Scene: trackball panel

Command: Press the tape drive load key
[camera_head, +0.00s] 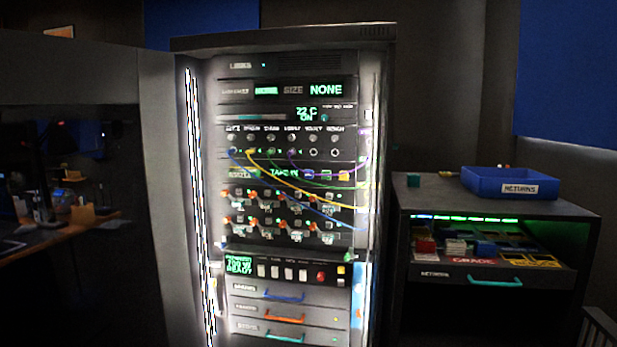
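The tall equipment rack (290,48) stands upright in the middle of the head view, with its front showing. A panel in its mid-height has a green display (284,173) that seems to read "TAKE IN" or "TAPE IN". Small keys (326,175) sit to the right of that display, one of them yellowish. Lower down, another panel has a green display (238,265) reading about "700 W READY", with several white keys (290,273) and a red round button (320,276). The key labels are too small to read, so I cannot tell which is the load key. My gripper is not in view.
Purple, yellow and blue cables (300,191) hang across the rack's middle panels. Drawers with blue, orange and teal handles (285,318) are below. A grey cabinet (430,195) with a blue bin (510,184) and an open tray stands at right. A desk (60,235) is at left.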

